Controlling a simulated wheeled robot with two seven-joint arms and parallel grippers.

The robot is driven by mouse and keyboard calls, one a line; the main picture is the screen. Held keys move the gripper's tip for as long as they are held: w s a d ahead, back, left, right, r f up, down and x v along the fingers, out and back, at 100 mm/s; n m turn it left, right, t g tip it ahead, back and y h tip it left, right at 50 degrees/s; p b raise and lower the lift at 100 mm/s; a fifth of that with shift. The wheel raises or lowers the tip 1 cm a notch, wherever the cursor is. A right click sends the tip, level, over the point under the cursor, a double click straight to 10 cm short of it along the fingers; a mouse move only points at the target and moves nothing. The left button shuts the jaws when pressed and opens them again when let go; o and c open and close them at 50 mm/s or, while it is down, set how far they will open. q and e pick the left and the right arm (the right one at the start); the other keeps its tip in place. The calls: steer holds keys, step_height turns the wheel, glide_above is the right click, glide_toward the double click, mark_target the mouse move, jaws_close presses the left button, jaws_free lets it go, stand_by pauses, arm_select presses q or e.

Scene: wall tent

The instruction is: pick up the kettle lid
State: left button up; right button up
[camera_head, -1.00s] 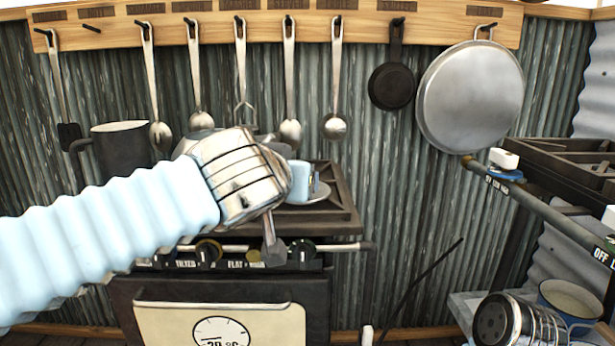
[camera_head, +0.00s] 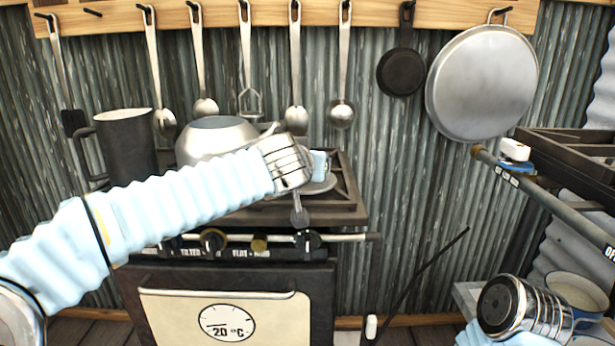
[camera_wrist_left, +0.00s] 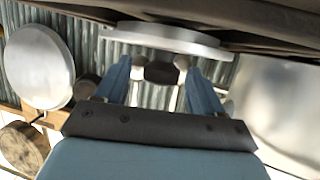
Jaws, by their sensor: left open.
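The kettle lid (camera_head: 319,188) is a pale grey disc lying on the right part of the dark stove top. In the left wrist view, which looks upside down, the lid (camera_wrist_left: 165,38) has a dark knob (camera_wrist_left: 161,73). My left gripper (camera_head: 320,163) is at the lid. Its blue fingers (camera_wrist_left: 160,85) are open, one on each side of the knob, with gaps visible. The silver kettle (camera_head: 212,138) stands on the stove left of the lid, partly hidden by my left arm. My right wrist shows at lower right, but its fingers do not.
A dark mug-shaped pot (camera_head: 126,150) stands left of the kettle. Ladles, a small skillet (camera_head: 401,72) and a large round pan (camera_head: 482,82) hang behind. A rail (camera_head: 545,205) and dark shelf are at right. A bowl (camera_head: 578,292) sits beside my right wrist.

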arm_select(q)
steer(key=shift+w+f, duration=0.1)
steer(key=shift+w, duration=0.25)
steer(key=c, duration=1.1)
